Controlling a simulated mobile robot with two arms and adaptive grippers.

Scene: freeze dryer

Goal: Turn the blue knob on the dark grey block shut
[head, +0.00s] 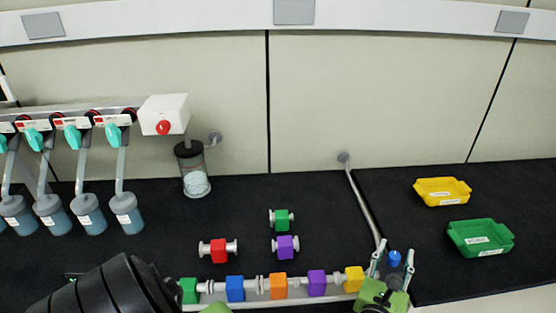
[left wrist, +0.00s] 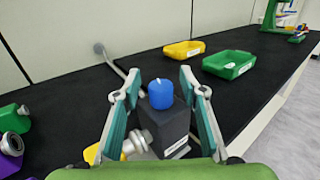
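The blue knob (head: 394,257) sits on top of the dark grey block at the right end of the row of coloured valve blocks. In the left wrist view the knob (left wrist: 160,95) is upright with a small white mark on top, and the dark grey block (left wrist: 170,126) shows below it. My left gripper (head: 395,248) is open. Its fingers stand on either side of the knob with visible gaps, and nothing is held. In the head view the gripper hides most of the block. My right gripper is not in view.
A row of coloured blocks on a pipe (head: 278,287) runs left of the gripper. A thin grey tube (head: 363,203) rises to the back wall. Yellow (head: 442,192) and green (head: 481,238) trays lie right. Loose red (head: 218,251), green and purple valves lie mid-table.

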